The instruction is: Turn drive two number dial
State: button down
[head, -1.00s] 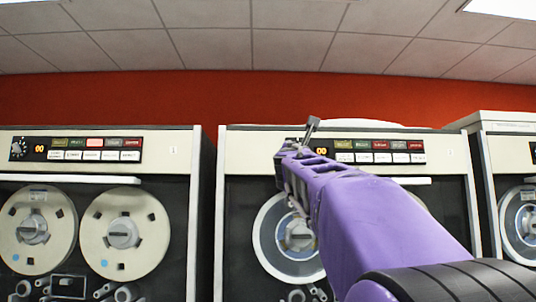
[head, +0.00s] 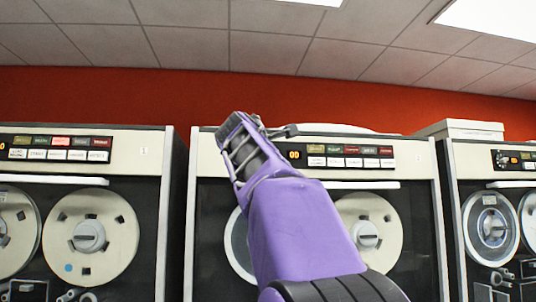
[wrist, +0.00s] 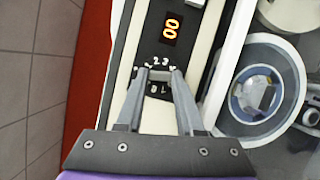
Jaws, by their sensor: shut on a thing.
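An orange display (wrist: 172,27) reading 00 is above the dial in that view. In the head view my gripper (head: 284,131) is at the upper panel of the middle tape drive (head: 205,165), and my purple arm hides the dial there. The same display (head: 295,154) shows just right of it.
Another tape drive (head: 150,155) stands to the left and one more (head: 470,160) to the right, each with reels and a button panel. A row of labelled buttons (head: 350,156) lies right of my gripper. A red wall (head: 100,95) is behind.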

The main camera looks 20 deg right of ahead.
jog(key=shift+r+m+g, duration=0.1)
jog(key=shift+m+g, duration=0.3)
jog(key=shift+m, duration=0.6)
jog(key=c, duration=0.5)
grip_release()
jog(key=shift+c, duration=0.2)
jog(key=shift+y, duration=0.3)
jog(key=b+v, duration=0.6)
jog(key=v, duration=1.1)
jog(key=shift+s, duration=0.15)
